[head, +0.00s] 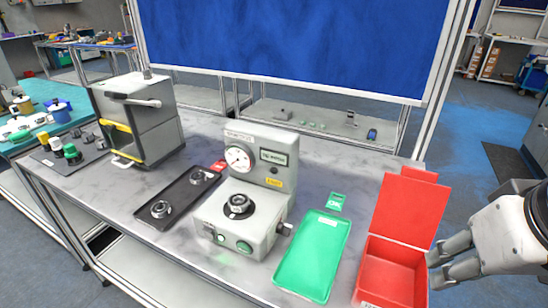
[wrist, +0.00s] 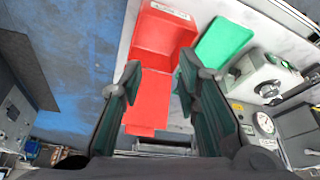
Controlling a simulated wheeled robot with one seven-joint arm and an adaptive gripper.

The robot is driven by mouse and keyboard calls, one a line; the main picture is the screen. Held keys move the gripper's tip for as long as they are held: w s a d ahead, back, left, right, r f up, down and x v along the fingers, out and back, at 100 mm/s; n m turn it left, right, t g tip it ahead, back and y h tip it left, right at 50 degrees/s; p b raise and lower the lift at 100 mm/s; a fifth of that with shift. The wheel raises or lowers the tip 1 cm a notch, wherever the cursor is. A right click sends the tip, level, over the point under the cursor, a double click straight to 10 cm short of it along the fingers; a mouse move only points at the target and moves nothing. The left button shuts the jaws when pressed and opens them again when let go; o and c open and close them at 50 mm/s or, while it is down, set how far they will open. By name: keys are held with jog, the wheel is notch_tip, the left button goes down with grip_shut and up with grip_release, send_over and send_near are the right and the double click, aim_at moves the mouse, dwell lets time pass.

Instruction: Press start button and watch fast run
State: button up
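The grey gauge machine (head: 262,215) stands in the middle of the bench, with a round white dial (head: 238,157), a small display (head: 273,157) and a ring-shaped part (head: 239,204) on its top. A green button (head: 244,246) and a paler round button (head: 221,239) are on its front face; I cannot read which is start. My gripper (head: 436,269) is at the right edge, beside the red bin (head: 400,244) and well away from the machine. In the wrist view my gripper (wrist: 160,82) is open and empty, and the machine (wrist: 262,80) shows at the right.
A green tray (head: 312,257) lies between the machine and the red bin. A black tray (head: 180,195) with ring parts lies left of the machine. A grey box-shaped device (head: 140,115) stands farther left. A blue board (head: 295,40) rises behind the bench.

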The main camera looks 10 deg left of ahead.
jog(key=shift+c, duration=0.6)
jog(key=c, duration=0.5)
jog(key=shift+w+a+r+n, duration=0.1)
jog(key=shift+w+n, duration=0.15)
jog(key=shift+n, duration=0.05)
grip_shut()
jog(key=w+a+f+n+g+h+p, duration=0.1)
jog(key=w+a+n, duration=0.4)
jog(key=a+n, duration=0.25)
jog(key=w+a+n+h+p, duration=0.1)
jog(key=w+a+n+p, duration=0.1)
jog(key=w+a+n, duration=0.5)
jog(key=s+a+f+n, duration=0.3)
jog(key=a+f+n, duration=0.1)
jog(key=a+n, duration=0.4)
jog(key=s+a+f+n+y+p, duration=0.1)
jog(key=s+a+f+n, duration=0.1)
jog(key=a+f+n, duration=0.3)
jog(key=a+n, duration=0.4)
jog(key=a, duration=0.2)
jog(key=shift+s+a+g, duration=0.4)
